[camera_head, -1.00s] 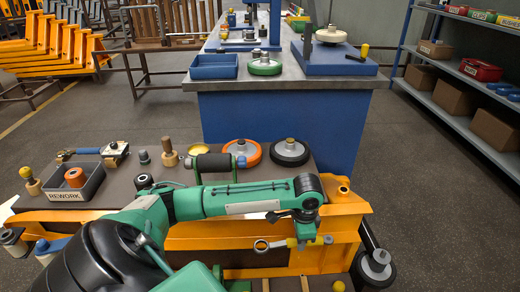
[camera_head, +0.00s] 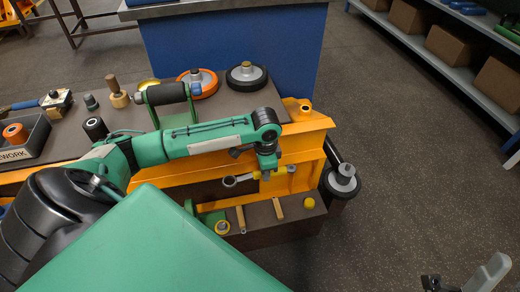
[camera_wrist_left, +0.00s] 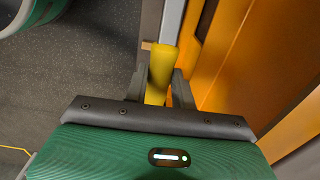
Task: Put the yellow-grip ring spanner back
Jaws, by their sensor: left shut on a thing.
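The yellow-grip ring spanner (camera_head: 232,181) is held roughly level in front of the orange frame, its steel ring end pointing left. My left gripper (camera_head: 267,173) is shut on its yellow grip. In the left wrist view, the yellow grip (camera_wrist_left: 159,72) stands between the two dark fingers (camera_wrist_left: 160,90), with the steel shank beyond. Below the spanner is a brown ledge (camera_head: 265,235) with tan-handled pieces (camera_head: 278,208) and yellow-topped pieces (camera_head: 308,203). A pale grey part at the lower right edge may be my right gripper (camera_head: 462,276); it is mostly cut off.
The orange frame (camera_head: 312,122) runs close behind the spanner. A dark roller (camera_head: 343,180) stands at its right end. The brown bench top (camera_head: 235,103) behind carries wheels (camera_head: 247,75), a rework tray (camera_head: 36,140) and other parts. Bare floor lies to the right.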

